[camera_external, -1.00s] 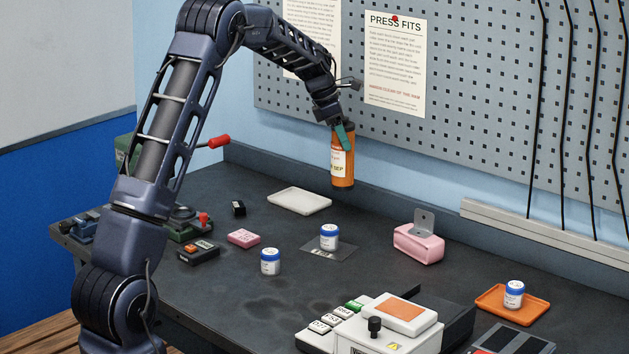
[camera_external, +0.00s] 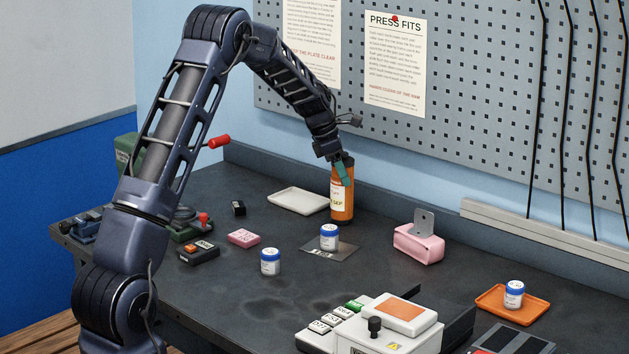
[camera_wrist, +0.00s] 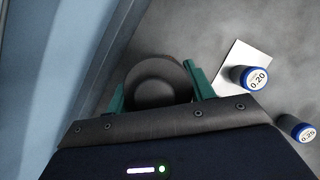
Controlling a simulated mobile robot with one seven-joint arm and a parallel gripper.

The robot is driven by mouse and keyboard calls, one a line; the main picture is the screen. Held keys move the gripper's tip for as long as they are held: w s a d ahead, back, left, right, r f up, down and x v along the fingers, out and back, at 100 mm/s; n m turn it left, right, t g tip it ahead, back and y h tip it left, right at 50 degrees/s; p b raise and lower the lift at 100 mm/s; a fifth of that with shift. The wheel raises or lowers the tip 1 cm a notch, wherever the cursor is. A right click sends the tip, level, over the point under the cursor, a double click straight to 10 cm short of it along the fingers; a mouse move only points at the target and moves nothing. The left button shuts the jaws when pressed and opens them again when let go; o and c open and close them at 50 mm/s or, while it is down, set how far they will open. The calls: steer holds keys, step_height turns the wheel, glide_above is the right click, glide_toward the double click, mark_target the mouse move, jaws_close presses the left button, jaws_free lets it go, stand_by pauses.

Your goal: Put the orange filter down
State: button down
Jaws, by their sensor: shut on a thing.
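The orange filter (camera_external: 342,205) is an upright orange cylinder with a pale label, at the back of the dark bench near the wall. My gripper (camera_external: 343,170) has its green fingers around the upper part of the filter and is shut on it. In the wrist view the filter's dark round top (camera_wrist: 158,82) sits between the two green fingers (camera_wrist: 157,88). The filter's bottom is at or very close to the bench top; I cannot tell whether it touches.
A white tray (camera_external: 298,201) lies just left of the filter. A blue-lidded jar (camera_external: 329,238) stands on a grey plate (camera_external: 345,254) in front; another jar (camera_external: 270,262) stands nearer. A pink holder (camera_external: 418,246) is to the right. Bench between filter and holder is clear.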

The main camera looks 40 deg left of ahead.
steer(key=shift+f, duration=0.1)
steer(key=c, duration=0.6)
jaws_free()
steer(key=shift+o, duration=0.2)
steer(key=v, duration=1.2)
steer(key=shift+r, duration=0.2)
